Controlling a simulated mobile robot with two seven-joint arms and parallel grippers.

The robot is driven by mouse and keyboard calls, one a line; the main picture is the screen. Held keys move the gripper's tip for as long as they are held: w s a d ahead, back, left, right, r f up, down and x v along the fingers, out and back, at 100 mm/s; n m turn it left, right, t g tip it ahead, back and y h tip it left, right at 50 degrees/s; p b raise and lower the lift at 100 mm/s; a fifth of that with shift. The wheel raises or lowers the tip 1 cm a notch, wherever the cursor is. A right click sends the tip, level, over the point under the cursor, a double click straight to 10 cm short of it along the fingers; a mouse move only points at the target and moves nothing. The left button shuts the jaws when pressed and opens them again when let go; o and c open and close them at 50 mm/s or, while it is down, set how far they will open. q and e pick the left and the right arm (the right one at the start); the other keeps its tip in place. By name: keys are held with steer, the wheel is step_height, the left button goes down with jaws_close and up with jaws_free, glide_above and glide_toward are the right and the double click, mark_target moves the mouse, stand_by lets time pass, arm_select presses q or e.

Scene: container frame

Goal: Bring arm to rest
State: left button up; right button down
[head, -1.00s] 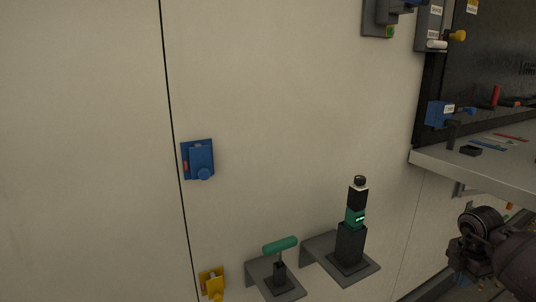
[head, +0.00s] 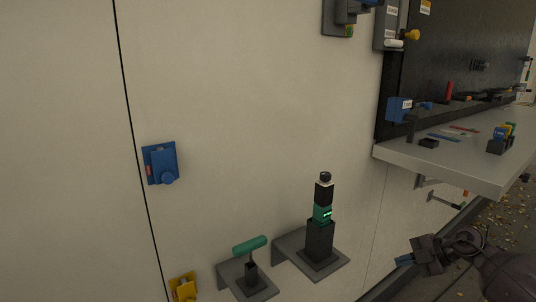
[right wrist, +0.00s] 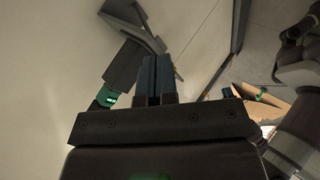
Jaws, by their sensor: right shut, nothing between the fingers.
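My right gripper (head: 404,261) is at the lower right of the head view, in front of the wall and below the grey shelf. Its blue-grey fingers point left. In the right wrist view the two fingers (right wrist: 154,78) lie together, shut with nothing between them. The black and green device (head: 321,214) stands upright in its holder on a grey wall bracket (head: 331,266), apart from and left of the gripper. It also shows beside the fingers in the right wrist view (right wrist: 107,97). My left gripper is not in view.
A green-handled tool (head: 249,245) stands on a second bracket. A blue wall box (head: 161,164) and a yellow one (head: 183,287) hang further left. The grey shelf (head: 400,156) with small tools juts out above my right arm. The upper left wall is bare.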

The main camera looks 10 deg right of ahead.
steer(key=w+d+r+m+t+h, duration=0.1)
steer(key=w+d+r+m+t, duration=0.15)
steer(key=r+t, duration=0.3)
steer(key=w+d+r+m+t+h, duration=0.1)
steer(key=w+d+r+m+t, duration=0.1)
steer(key=w+r+m+t, duration=0.25)
steer(key=d+f+m+g+h, duration=0.1)
steer(key=d+f+m+h, duration=0.1)
steer(key=d+m+h, duration=0.65)
steer(key=s+a+f+g+y, duration=0.1)
steer(key=s+a+f, duration=0.6)
steer(key=f, duration=0.4)
steer(key=s+a+f+g+y, duration=0.1)
steer(key=s+a+f+g, duration=0.1)
steer(key=s+a+f, duration=0.65)
steer(key=s+a+f+m+g, duration=0.1)
steer(key=s+a+f, duration=0.3)
steer(key=s+a, duration=0.4)
steer(key=s+a+f+m, duration=0.3)
steer(key=s+a+f, duration=0.1)
steer(key=s+a, duration=0.4)
steer(key=shift+s+a+g+y, duration=0.25)
steer(key=shift+s+g+y, duration=0.2)
steer(key=shift+s, duration=0.7)
